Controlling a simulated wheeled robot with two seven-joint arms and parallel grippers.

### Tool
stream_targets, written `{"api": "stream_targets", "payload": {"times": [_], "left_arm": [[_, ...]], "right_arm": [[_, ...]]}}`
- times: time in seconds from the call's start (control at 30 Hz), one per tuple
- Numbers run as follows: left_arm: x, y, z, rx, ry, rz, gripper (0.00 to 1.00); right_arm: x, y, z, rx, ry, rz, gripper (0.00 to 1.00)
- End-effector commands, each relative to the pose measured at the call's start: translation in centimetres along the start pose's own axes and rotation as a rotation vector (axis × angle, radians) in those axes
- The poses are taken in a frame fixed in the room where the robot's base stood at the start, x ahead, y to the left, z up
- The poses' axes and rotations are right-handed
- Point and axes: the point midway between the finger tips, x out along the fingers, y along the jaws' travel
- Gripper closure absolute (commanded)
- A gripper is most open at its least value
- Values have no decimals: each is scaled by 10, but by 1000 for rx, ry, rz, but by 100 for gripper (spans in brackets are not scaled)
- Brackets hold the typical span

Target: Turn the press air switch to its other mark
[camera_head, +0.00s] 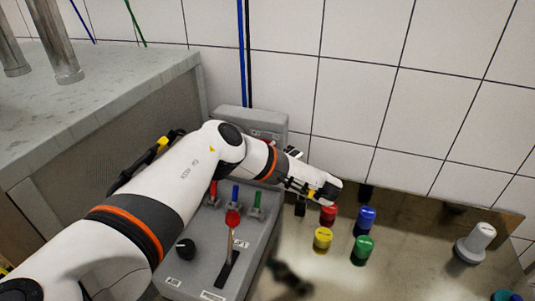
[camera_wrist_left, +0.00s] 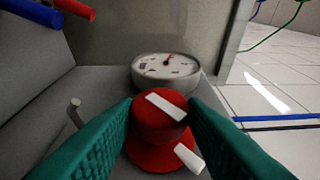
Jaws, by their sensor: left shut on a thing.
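The press air switch (camera_wrist_left: 158,132) is a red round knob on a wider red base, seen in the left wrist view. A white bar lies across its top, slanting from upper left to lower right. A second white piece sits at the lower right of the base. The green fingers of my left gripper (camera_wrist_left: 160,112) are shut on the knob, one on each side. The switch's marks cannot be read.
A round gauge (camera_wrist_left: 166,66) sits just behind the switch. The grey console (camera_head: 180,270) carries a red-balled lever (camera_head: 233,218), a black knob (camera_head: 185,248) and small coloured levers. Red, blue, yellow and green capped pieces (camera_head: 364,245) stand on the shiny table to the right.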

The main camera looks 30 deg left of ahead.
Motion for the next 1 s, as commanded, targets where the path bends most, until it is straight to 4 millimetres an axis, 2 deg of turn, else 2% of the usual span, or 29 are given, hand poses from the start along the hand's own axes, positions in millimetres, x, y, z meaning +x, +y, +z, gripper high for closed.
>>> {"api": "stream_targets", "payload": {"times": [0.37,0.4,0.5,0.83,1.0], "left_arm": [[1,-1,0,0,-1,-6,85],[1,-1,0,0,-1,-6,59],[1,-1,0,0,-1,-6,43],[-2,0,0,1,1,-4,41],[-23,-2,-2,2,6,-5,41]], "right_arm": [[0,0,0,0,0,0,64],[0,0,0,0,0,0,64],[0,0,0,0,0,0,64],[-1,2,0,2,0,3,64],[-6,3,1,2,0,3,64]]}}
